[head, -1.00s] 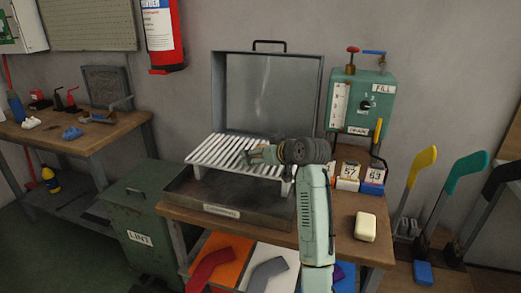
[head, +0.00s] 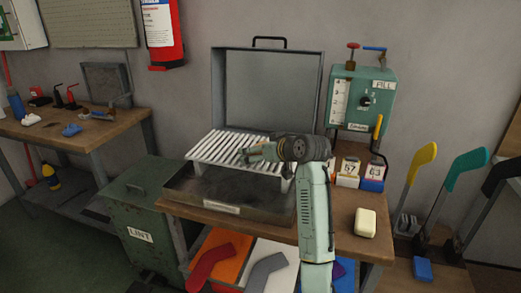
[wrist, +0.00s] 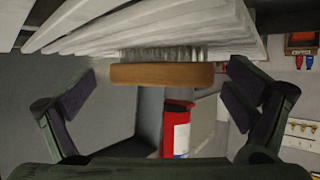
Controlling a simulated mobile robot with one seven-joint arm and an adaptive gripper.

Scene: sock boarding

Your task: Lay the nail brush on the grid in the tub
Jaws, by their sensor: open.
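The nail brush (wrist: 162,75) has a brown wooden back and pale bristles. In the wrist view its bristles meet the white slatted grid (wrist: 100,30), with the wood facing away from the slats. The grid (head: 225,147) spans the dark, open tub (head: 185,187) on the bench. My gripper (wrist: 160,90) is open, one finger apart from each end of the brush; neither touches it. In the head view my gripper (head: 259,152) is low over the middle of the grid. I cannot make out the brush there.
The tub's raised lid (head: 268,90) stands behind the grid. A green control box (head: 362,98), small boxes (head: 348,172) and a cream block (head: 365,223) are on the right. A lint bin (head: 140,215) stands left. Space above the grid's left half is clear.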

